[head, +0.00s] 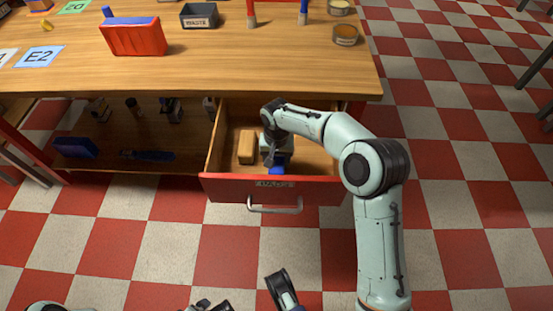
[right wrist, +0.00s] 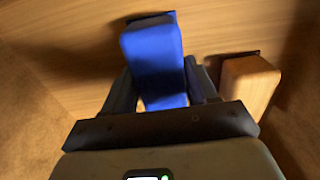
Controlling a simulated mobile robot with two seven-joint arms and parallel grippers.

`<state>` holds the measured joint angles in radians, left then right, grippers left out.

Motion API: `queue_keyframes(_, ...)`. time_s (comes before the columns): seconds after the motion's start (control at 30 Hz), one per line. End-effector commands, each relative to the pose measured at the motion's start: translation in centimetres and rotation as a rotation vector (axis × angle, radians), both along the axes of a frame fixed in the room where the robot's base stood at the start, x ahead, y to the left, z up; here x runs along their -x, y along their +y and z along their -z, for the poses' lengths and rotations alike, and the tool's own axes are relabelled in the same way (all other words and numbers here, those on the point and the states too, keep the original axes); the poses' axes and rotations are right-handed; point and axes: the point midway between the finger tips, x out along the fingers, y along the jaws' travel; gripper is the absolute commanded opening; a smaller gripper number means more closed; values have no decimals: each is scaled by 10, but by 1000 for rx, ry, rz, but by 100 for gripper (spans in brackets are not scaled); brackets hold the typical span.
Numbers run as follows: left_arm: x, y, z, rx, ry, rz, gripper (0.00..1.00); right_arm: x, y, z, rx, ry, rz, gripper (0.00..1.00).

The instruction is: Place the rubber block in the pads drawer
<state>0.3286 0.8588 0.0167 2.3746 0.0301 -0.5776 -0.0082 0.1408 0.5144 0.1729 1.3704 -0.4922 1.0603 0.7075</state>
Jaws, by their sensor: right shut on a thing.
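A drawer with a red front (head: 225,188) stands pulled out below the workbench; its label is too small to read surely. My right gripper (head: 275,163) is down inside the drawer, shut on a blue block (head: 277,170). The right wrist view shows the blue block (right wrist: 155,65) between the two fingers, its far end sticking out past them. I cannot tell whether it touches the drawer floor. A tan block (head: 246,147) lies in the drawer to the left of the gripper and shows beside the right finger in the wrist view (right wrist: 250,85). Dark parts at the bottom edge may be my left gripper.
The wooden bench top (head: 220,70) overhangs the drawer's back. It carries a red bin (head: 135,38), a grey waste tray (head: 198,16), brushes and tins (head: 345,36). A lower shelf with tools (head: 130,135) lies left of the drawer. The checkered floor in front is mostly free.

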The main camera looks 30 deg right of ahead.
Motion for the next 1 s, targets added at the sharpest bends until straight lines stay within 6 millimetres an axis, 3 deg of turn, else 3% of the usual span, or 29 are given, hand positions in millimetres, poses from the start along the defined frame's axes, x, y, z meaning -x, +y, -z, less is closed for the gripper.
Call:
queue_keyframes(0.13,2,0,3,1,9,0,99,0,0,4,-1,1,0,29)
queue_keyframes(0.17,3,0,3,1,9,0,99,0,0,4,0,1,0,67)
queue_keyframes(0.2,2,0,2,1,9,0,99,0,0,4,0,1,0,80)
queue_keyframes(0.23,2,0,2,1,8,-1,99,0,0,4,0,1,0,83)
queue_keyframes(0.5,2,0,2,1,6,0,99,0,0,3,-1,1,0,83)
queue_keyframes(0.63,-2,-1,-3,0,-8,1,99,0,0,-7,0,-2,0,83)
queue_keyframes(0.8,-17,-3,-20,-2,-60,3,99,0,0,-40,1,-4,0,83)
queue_keyframes(1.0,-1,-12,-31,21,-17,21,99,-1,0,-84,0,-4,0,83)
